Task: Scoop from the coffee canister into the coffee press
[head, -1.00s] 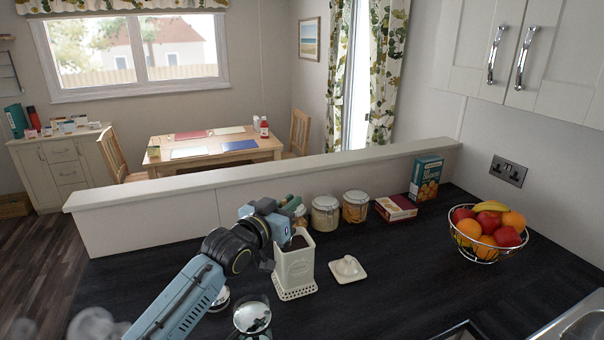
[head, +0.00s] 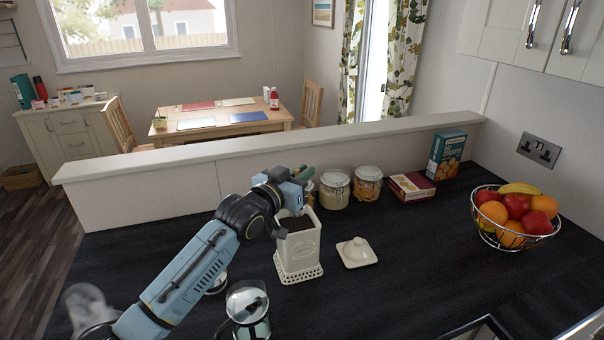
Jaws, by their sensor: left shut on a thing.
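The coffee canister (head: 299,258) is a square cream tin with a pierced foot, standing open on the dark worktop. Dark ground coffee (head: 297,224) shows inside it. My left gripper (head: 297,183) is above the canister's back left rim. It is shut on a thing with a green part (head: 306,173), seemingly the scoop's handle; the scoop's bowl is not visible. My right gripper is out of view.
The canister's cream lid (head: 357,252) lies right of it. Glass jars (head: 335,190) (head: 368,184), a red box (head: 412,187) and a blue carton (head: 446,155) stand along the low wall. A wire fruit bowl (head: 512,219) is at right. Worktop between lid and bowl is clear.

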